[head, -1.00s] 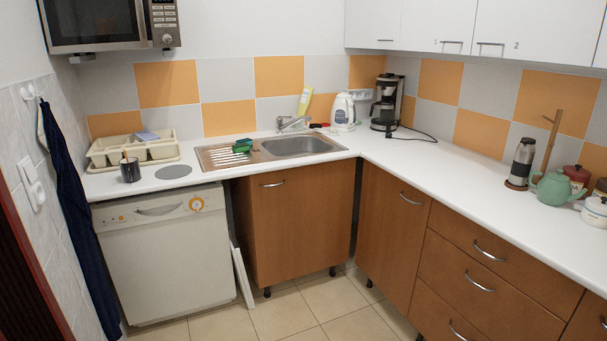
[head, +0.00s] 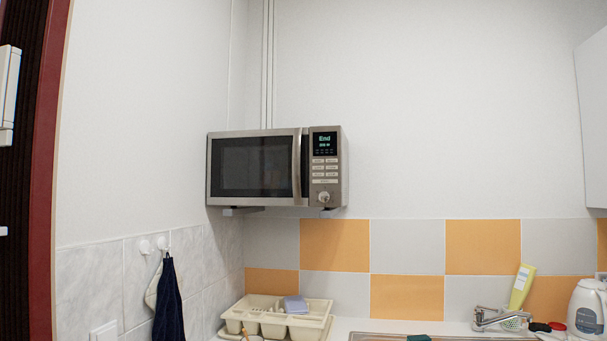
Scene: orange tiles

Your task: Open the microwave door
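The microwave (head: 325,145) is silver with a black front and is mounted on wall brackets, high in the left corner of the head view. Its door (head: 252,167) is shut, flush with the front. A vertical silver handle (head: 297,165) runs down the door's right edge, beside the control panel. The lit display (head: 324,141) reads "End", with buttons and a round knob (head: 324,197) below it. I cannot make out either of my grippers in the head view, and nothing touches the microwave.
A cream dish rack (head: 262,322) stands on the counter below the microwave. A dark blue towel (head: 168,305) hangs from wall hooks at lower left. A white kettle (head: 586,310) and tap (head: 482,318) are at lower right. The wall around the microwave is bare.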

